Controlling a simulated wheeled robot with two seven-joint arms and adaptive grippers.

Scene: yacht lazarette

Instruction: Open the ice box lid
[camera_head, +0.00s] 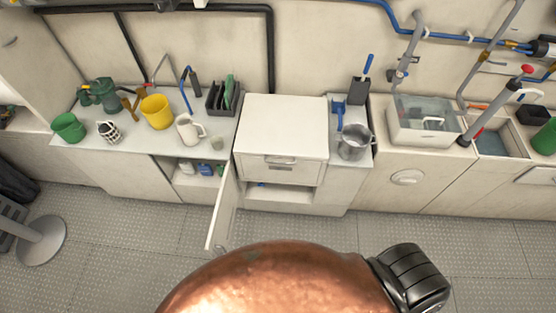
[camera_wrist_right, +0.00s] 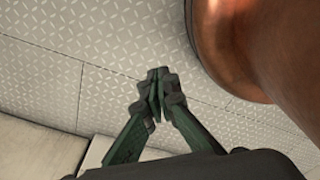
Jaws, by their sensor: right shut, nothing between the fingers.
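The white ice box (camera_head: 281,170) stands in the middle of the counter row in the head view. Its flat lid (camera_head: 285,120) lies shut on top. A small metal latch or handle (camera_head: 281,162) is on its front face. My right gripper (camera_wrist_right: 157,80) shows in the right wrist view, shut and empty, with its fingertips together above the patterned floor. It is apart from the ice box and touches nothing. Neither gripper's fingers show in the head view, and my left gripper is not in view.
A cabinet door (camera_head: 224,207) hangs open left of the ice box, jutting over the floor. Left of the box are a yellow pot (camera_head: 156,112) and a white jug (camera_head: 188,130). A metal pitcher (camera_head: 354,142) stands close on its right. The grey floor (camera_head: 130,230) is mostly clear.

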